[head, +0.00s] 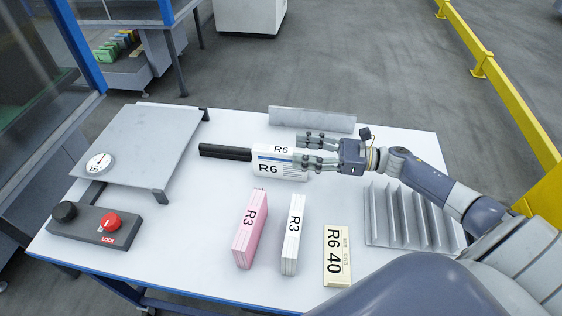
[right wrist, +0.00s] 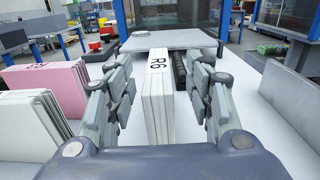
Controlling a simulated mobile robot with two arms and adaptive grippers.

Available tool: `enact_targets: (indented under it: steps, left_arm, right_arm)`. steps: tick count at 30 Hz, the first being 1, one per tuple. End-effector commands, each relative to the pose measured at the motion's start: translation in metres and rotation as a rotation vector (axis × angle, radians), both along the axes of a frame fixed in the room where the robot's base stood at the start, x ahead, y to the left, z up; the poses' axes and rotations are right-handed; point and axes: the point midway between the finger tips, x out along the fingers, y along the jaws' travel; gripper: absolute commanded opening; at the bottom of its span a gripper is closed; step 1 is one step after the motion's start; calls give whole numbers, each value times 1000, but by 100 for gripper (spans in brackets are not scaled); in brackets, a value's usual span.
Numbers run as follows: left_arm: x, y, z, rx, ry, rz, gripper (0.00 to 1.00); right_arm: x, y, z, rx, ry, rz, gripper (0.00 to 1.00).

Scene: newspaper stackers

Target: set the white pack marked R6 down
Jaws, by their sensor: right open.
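The white pack marked R6 (head: 278,167) stands upright on the white table, beside the end of a black bar (head: 225,152). My right gripper (head: 312,149) comes in from the right, with its fingers on either side of the pack's right end. In the right wrist view, the pack (right wrist: 157,105) stands between the two open fingers (right wrist: 160,95), with gaps visible on both sides. Part of the pack is hidden by the fingers in the head view. My left gripper is not in view.
A pink R3 pack (head: 250,228), a white R3 pack (head: 292,234) and a cream R6 40 pack (head: 337,255) are at the front. A ribbed metal rack (head: 407,217) is at right. A grey platform (head: 135,150) and a control box (head: 95,226) are at left.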

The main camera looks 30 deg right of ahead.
Motion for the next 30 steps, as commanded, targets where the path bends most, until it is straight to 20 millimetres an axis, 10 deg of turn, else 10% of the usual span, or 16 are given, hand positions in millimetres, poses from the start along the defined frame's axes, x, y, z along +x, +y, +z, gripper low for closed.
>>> enact_targets:
  steps: [24, 30]
  left_arm:
    - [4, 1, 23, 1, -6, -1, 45]
    - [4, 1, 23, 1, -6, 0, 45]
  right_arm:
    - [35, 51, -6, 0, 0, 1, 48]
    - [35, 51, -5, 0, 0, 1, 5]
